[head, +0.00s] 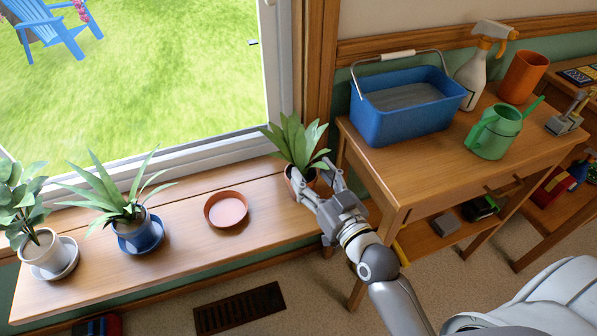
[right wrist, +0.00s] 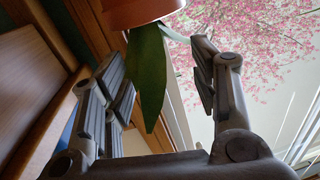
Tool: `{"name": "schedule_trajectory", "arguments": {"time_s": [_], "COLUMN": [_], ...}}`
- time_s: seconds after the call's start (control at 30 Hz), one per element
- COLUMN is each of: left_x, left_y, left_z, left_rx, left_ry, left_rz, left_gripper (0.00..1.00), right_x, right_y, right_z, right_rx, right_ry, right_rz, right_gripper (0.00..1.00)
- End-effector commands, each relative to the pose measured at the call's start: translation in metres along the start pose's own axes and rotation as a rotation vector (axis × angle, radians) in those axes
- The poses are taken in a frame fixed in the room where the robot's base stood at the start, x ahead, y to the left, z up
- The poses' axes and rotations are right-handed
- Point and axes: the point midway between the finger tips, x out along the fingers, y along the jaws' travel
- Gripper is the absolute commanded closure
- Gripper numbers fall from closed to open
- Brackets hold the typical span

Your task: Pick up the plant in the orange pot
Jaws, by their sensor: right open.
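The plant with broad green leaves (head: 296,141) stands in an orange pot (head: 291,184) at the right end of the wooden window bench. My right gripper (head: 314,176) is at this pot, its fingers in front of it and partly hiding it. In the right wrist view the orange pot (right wrist: 138,12) shows at the top edge, with a long green leaf (right wrist: 148,78) hanging between my right gripper's spread fingers (right wrist: 157,78). The fingers are open. I cannot tell whether they touch the pot. My left gripper is not in view.
An empty terracotta saucer (head: 226,209) lies on the bench (head: 185,250), left of the pot. Two other potted plants (head: 128,215) (head: 45,250) stand farther left. A wooden table (head: 400,170) close on the right holds a blue bucket (head: 405,118), spray bottle (head: 480,65) and green watering can (head: 494,135).

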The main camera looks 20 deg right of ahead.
Motion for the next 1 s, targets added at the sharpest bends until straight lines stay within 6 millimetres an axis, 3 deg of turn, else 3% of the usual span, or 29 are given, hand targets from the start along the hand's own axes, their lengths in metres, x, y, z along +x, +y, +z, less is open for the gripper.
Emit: {"name": "schedule_trajectory", "arguments": {"time_s": [0.1,0.37,0.7,1.0], "left_x": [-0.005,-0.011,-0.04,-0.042], "left_y": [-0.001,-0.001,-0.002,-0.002], "left_z": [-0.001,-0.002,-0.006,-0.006], "left_rx": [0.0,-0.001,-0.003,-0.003], "left_ry": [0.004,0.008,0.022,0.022], "left_rz": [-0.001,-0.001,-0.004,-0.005], "left_gripper": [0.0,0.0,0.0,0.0], "right_x": [0.017,0.034,0.076,0.08], "right_y": [0.001,0.002,0.006,0.006], "right_z": [0.0,0.001,0.001,0.0], "right_rx": [0.0,0.0,0.0,-0.001], "right_ry": [0.002,0.0,0.0,-0.002], "right_rz": [0.001,0.001,0.001,0.001], "right_gripper": [0.45,0.45,0.45,0.45]}}
